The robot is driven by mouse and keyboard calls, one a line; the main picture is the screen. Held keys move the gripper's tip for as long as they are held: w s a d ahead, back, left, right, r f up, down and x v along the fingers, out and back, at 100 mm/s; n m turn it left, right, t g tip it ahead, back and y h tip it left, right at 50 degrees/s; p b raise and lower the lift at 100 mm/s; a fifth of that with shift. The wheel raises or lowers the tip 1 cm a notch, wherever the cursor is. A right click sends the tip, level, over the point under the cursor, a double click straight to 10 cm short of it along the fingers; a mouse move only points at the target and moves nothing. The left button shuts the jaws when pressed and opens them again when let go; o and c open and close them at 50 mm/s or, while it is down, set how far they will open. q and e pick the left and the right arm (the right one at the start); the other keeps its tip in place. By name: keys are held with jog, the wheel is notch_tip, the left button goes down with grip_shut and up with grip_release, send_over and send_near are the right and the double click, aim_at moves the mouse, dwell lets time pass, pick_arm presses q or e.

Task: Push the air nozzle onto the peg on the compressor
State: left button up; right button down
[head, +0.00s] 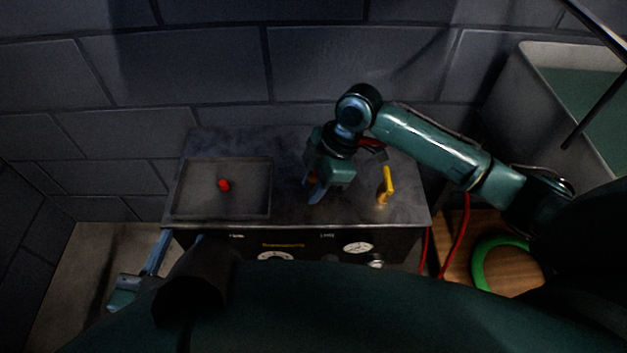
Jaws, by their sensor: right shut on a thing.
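The compressor (300,217) is a dark box with a flat top. An upright yellow piece on a brass-coloured base (387,187) stands at the right of its top; I cannot tell for sure whether this is the peg. My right gripper (315,193) points down over the middle of the top, left of the yellow piece and apart from it. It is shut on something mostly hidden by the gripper. A red and dark part (371,145), possibly the air nozzle or its hose, shows behind its wrist. My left gripper (172,243) is low at the left, empty, its fingers apart.
A shallow tray (190,215) on the compressor's left holds a small red piece (224,185). Gauges (358,247) line the front. A red hose (459,235) hangs at the right, near a green ring (484,268) on a wooden surface. A block wall stands close behind.

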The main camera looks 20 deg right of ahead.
jog(key=shift+f, duration=0.25)
jog(key=c, duration=1.1)
grip_release()
jog(key=shift+o, duration=0.2)
notch_tip(320, 180, up, 9)
jog(key=p, duration=0.3)
pick_arm(q)
jog(key=shift+s+a+r+n+g+y, duration=0.1)
jog(key=shift+s+a+n+g+y, duration=0.15)
jog(key=shift+g, duration=0.35)
jog(key=shift+s+a+n+g+y, duration=0.1)
jog(key=shift+s+n+g+y, duration=0.1)
jog(key=shift+g+y, duration=0.3)
pick_arm(e)
jog(key=shift+r, duration=0.5)
pick_arm(q)
jog(key=shift+p, duration=0.35)
pick_arm(e)
jog(key=shift+a, duration=0.1)
